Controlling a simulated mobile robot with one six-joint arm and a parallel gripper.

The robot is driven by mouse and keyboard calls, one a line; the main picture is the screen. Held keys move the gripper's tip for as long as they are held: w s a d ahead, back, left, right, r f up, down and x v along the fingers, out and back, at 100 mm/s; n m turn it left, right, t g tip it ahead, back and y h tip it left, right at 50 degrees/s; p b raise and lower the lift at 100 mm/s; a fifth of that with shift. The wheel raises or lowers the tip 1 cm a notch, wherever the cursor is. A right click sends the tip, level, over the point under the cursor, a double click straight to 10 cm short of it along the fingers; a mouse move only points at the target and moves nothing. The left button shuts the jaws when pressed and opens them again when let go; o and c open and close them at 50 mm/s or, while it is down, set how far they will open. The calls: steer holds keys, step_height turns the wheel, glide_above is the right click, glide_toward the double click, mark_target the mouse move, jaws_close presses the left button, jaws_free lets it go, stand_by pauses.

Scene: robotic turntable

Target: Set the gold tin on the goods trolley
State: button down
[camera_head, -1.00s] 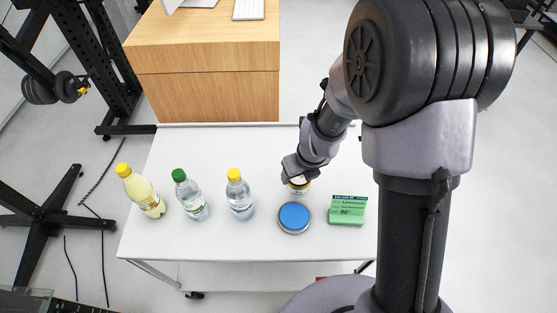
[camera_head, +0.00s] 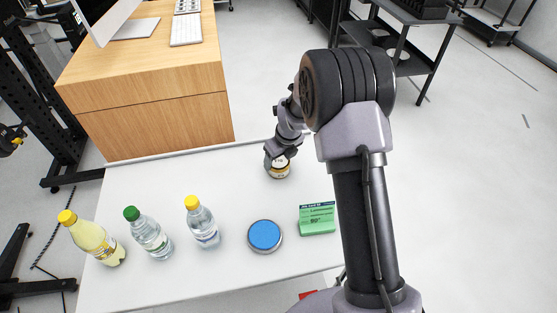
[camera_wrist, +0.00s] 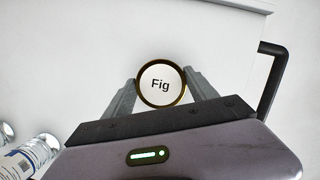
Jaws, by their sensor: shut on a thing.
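The gold tin (camera_head: 279,169) is in my gripper, over the far right part of the white table (camera_head: 180,284). In the wrist view the tin (camera_wrist: 161,84) shows a white lid marked "Fig" with a gold rim. My gripper (camera_wrist: 161,90) is shut on it, with one finger on each side. How high the tin is above the table is hard to tell. At the upper right stand a dark shelved cart (camera_head: 424,52) and, beyond it, a low trolley (camera_head: 494,22) cut off by the frame. I cannot tell for sure which one is the goods trolley.
On the table stand a blue-topped tin (camera_head: 264,235), a green box (camera_head: 317,218), a yellow bottle (camera_head: 93,239), a green-capped bottle (camera_head: 149,235) and a yellow-capped bottle (camera_head: 202,224). A wooden desk (camera_head: 165,110) adjoins the table behind. Open floor (camera_head: 470,180) lies to the right.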

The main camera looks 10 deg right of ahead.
steer(key=shift+c, duration=1.3)
jaws_free()
steer(key=shift+f, duration=0.1)
